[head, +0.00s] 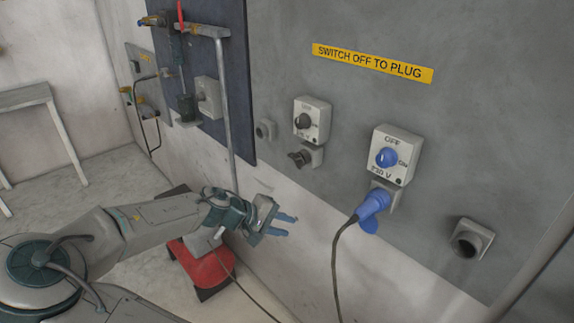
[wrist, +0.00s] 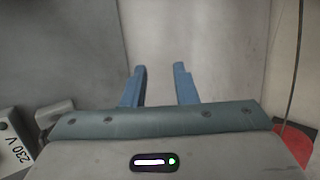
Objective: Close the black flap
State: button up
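The black flap (head: 299,158) shows small in the head view, on the socket below the black OFF/ON switch (head: 304,121) on the grey wall panel. It sticks out to the left of the socket; its exact angle is too small to tell. My gripper (head: 289,225) is below it and slightly left, in front of the white lower wall, and touches nothing that I can see. In the wrist view my gripper (wrist: 159,74) has its two blue fingers apart with nothing between them. The flap is not visible there.
A blue plug (head: 374,204) with a hanging cable sits in the socket under the blue 230 V switch (head: 387,158), right of the black socket. A grey pipe (head: 228,110) runs down at left. A red-topped stool (head: 205,266) stands below my wrist.

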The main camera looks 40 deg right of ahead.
aim_at(295, 162)
jog(key=w+a+r+n+t+h+b, duration=0.1)
jog(key=w+a+r+t+h, duration=0.2)
jog(key=r, duration=0.4)
jog(key=w+a+r+n+t+h+b, duration=0.1)
jog(key=w+a+r+h, duration=0.25)
jog(key=r, duration=0.35)
jog(key=w+d+f+p, duration=0.1)
jog(key=d+p, duration=0.1)
jog(key=d, duration=1.2)
jog(key=shift+w, duration=0.2)
jog(key=shift+d+h, duration=0.1)
jog(key=shift+h, duration=0.15)
grip_shut()
